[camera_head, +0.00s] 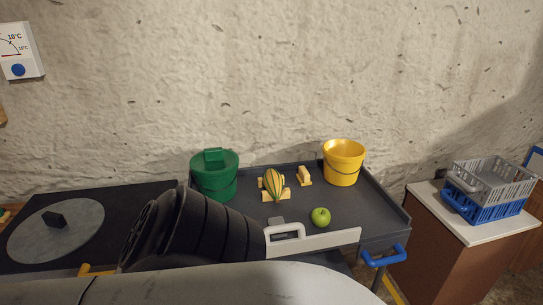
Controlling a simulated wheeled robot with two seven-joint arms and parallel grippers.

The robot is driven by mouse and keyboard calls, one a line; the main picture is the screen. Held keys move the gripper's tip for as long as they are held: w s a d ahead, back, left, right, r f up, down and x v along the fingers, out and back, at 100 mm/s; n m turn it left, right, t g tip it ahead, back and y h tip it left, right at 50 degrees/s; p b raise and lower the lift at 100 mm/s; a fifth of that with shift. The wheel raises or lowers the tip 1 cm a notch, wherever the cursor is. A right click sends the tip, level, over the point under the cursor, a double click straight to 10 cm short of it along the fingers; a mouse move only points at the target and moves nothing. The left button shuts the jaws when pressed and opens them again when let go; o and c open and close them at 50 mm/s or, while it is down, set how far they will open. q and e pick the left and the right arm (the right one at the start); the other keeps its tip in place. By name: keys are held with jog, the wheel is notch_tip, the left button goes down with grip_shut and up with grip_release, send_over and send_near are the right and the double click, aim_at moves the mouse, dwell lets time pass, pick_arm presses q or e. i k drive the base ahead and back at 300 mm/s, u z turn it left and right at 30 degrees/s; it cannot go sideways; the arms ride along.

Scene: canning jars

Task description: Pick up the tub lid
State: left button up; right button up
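A round grey lid (82,216) with a dark block handle lies flat on the black surface at the left. It looks like the tub lid; its whole outline shows. A green bucket (216,184) with a green lid and block handle on top stands on the dark tray table. Black ribbed and pale parts, which seem to be my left arm, fill the lower middle, to the right of the grey lid. My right gripper is not in view.
The dark tray table (374,205) holds a yellow bucket (343,163), a striped gourd (273,184) on yellow blocks, another yellow block (304,176) and a green apple (320,217). Grey and blue crates (490,185) stand on a cabinet at the right. A stone wall closes the back.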

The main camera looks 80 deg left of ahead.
aim_at(59, 230)
jog(key=i, duration=0.3)
jog(key=u, duration=3.35)
